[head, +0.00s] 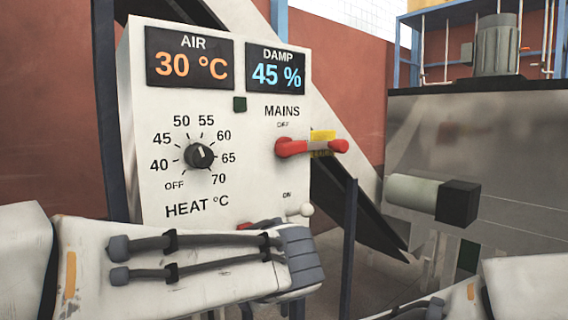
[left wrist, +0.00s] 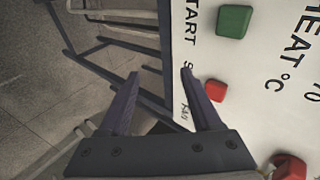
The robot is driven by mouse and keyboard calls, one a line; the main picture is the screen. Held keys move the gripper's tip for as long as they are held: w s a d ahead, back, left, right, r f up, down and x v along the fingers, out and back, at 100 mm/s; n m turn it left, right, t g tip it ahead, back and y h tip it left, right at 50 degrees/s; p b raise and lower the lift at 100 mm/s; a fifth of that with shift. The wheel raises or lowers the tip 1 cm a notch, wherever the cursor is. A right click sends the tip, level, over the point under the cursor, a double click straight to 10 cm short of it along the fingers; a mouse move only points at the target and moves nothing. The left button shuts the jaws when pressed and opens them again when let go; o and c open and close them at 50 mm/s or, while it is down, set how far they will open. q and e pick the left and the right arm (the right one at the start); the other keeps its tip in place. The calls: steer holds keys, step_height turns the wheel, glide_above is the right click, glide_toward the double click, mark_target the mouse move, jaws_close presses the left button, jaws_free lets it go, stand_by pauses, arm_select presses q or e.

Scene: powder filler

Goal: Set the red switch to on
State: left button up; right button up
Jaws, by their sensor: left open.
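The red switch (head: 290,148) is a lever under the word MAINS on the white panel. Its arm points right, closer to the OFF mark (head: 283,125) above than to the ON mark (head: 287,195) below. My left arm crosses in front of the lower panel in the head view, below the lever; its fingers are hidden there. In the left wrist view my left gripper (left wrist: 160,74) is open and empty, its right finger near a red button (left wrist: 215,90). A red part (left wrist: 288,165), cut off at the lower right corner, may be the lever.
The panel also bears a HEAT dial (head: 200,156), a green button (left wrist: 233,21) and a pale round knob (head: 306,210). A dark sloping chute (head: 365,215) runs right of the panel. A grey cylinder with a black block (head: 458,202) juts out farther right.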

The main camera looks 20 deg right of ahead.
arm_select(q)
steer(key=w+d+r+m+t+h+p, duration=0.1)
steer(key=w+d+r+t, duration=0.1)
steer(key=d+r+t, duration=0.3)
steer(key=w+d+r+m, duration=0.1)
steer(key=w+d+r, duration=0.1)
steer(key=d+r, duration=0.35)
steer(key=t+h, duration=0.1)
steer(key=t, duration=0.2)
glide_toward(294, 149)
steer(key=shift+m, duration=0.4)
steer(key=w+p, duration=0.4)
steer(key=w, duration=0.4)
steer(key=shift+w, duration=0.1)
steer(key=shift+w+p, duration=0.4)
steer(key=shift+w, duration=0.35)
